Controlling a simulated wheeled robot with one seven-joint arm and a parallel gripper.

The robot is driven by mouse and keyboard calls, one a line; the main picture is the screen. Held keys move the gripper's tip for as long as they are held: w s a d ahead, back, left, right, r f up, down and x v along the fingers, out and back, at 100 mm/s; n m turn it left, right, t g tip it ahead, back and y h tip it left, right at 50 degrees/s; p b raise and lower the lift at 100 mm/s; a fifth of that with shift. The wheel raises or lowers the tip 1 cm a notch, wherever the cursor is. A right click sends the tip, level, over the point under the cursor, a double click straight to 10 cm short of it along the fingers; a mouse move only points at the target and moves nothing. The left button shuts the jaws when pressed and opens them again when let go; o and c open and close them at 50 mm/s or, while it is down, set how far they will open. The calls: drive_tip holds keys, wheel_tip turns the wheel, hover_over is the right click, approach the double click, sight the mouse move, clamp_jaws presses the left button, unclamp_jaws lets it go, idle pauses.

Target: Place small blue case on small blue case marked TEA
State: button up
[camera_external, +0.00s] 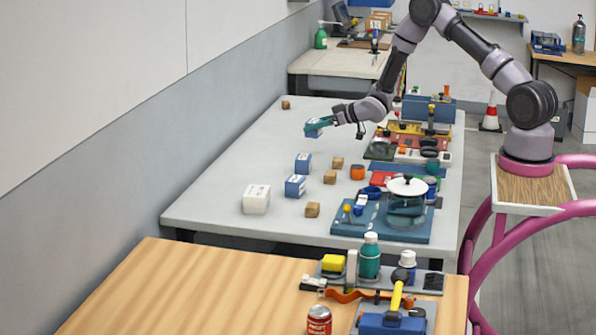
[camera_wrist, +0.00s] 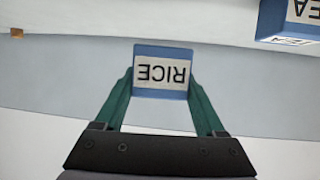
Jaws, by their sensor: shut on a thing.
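My gripper (camera_external: 320,126) is shut on a small blue case (camera_external: 312,133) above the grey table. In the wrist view the green fingers of my gripper (camera_wrist: 160,92) clasp this case on both sides, and its white label reads RICE, upside down (camera_wrist: 163,72). A blue case marked TEA (camera_wrist: 272,22) is at the top right of the wrist view, partly cut off and apart from the held case. In the external view two blue-and-white cases stand on the table, one farther back (camera_external: 303,163) and one nearer (camera_external: 295,187). I cannot read their labels there.
A white box (camera_external: 256,198) stands near the two cases. Small brown blocks (camera_external: 312,210) are spread about, one alone at the far left (camera_external: 286,105). A glass pot (camera_external: 406,205) and tools crowd the right side. The table's left side is mostly clear.

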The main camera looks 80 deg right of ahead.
drive_tip(key=a+r+n+y, duration=0.55)
drive_tip(key=a+r, duration=0.25)
drive_tip(key=a, duration=0.4)
drive_tip(key=g+y, duration=0.1)
hover_over(305, 157)
wheel_tip(305, 157, down, 6)
drive_tip(key=shift+d+r, duration=0.1)
drive_tip(key=shift+d, duration=0.05)
drive_tip(key=shift+f, duration=2.1)
